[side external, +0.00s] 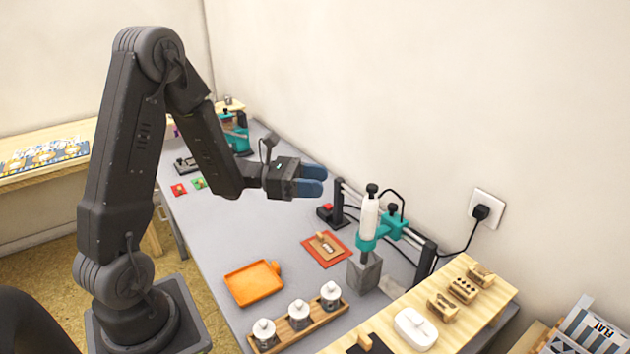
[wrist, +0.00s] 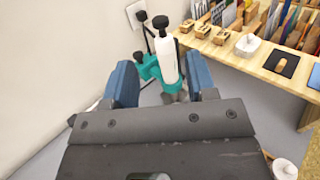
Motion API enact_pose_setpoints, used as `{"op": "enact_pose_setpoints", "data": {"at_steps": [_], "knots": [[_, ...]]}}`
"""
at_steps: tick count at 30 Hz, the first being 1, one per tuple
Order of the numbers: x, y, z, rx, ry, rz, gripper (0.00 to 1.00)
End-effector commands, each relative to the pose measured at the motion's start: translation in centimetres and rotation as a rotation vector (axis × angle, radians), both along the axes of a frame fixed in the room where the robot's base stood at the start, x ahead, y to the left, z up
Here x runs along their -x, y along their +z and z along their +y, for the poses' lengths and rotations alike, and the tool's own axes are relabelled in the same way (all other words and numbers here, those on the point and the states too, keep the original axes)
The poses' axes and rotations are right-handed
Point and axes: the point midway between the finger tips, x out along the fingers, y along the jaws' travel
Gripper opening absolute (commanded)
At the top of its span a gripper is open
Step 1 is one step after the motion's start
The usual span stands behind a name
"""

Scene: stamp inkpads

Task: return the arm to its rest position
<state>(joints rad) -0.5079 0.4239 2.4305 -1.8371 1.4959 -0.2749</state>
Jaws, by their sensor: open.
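My gripper (side external: 312,180) is raised above the grey table (side external: 220,230) with its blue fingers apart and nothing between them. My arm is bent, with the forearm sloping down to the gripper. In the wrist view my gripper (wrist: 163,82) shows both blue fingers spread. A teal-and-white press (wrist: 168,62) stands beyond them in that view and is partly hidden by the gripper body. In the side view the press (side external: 369,220) stands to the right of and below the gripper, apart from it.
An orange tray (side external: 253,284), a red mat (side external: 318,257) and a wooden rack (side external: 322,318) with white-topped jars lie on the table. A wooden shelf (side external: 455,315) holds wooden stamps at right. A wall socket (side external: 487,207) has a cable. Air around the gripper is clear.

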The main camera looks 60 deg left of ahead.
Motion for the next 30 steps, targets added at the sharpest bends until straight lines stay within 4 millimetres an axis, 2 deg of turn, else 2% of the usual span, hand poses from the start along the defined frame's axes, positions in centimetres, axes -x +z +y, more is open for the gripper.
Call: {"op": "enact_pose_setpoints", "data": {"at_steps": [7, 11, 15, 18, 20, 24, 27, 30], "knots": [[0.1, 0.4, -0.6, -0.019, -0.025, -0.008, 0.52], [1.4, 2.1, -4.0, -0.146, -0.180, -0.055, 0.52], [5.2, 4.4, -9.6, -0.436, -0.475, -0.167, 0.52], [8.7, 5.0, -12.5, -0.690, -0.687, -0.269, 0.52], [10.8, 5.1, -13.4, -0.849, -0.801, -0.335, 0.52], [14.9, 5.1, -14.0, -1.243, -1.032, -0.511, 0.52], [17.0, 5.4, -13.1, -1.535, -1.157, -0.644, 0.52], [18.2, 6.0, -11.8, -1.804, -1.241, -0.761, 0.52]]}}
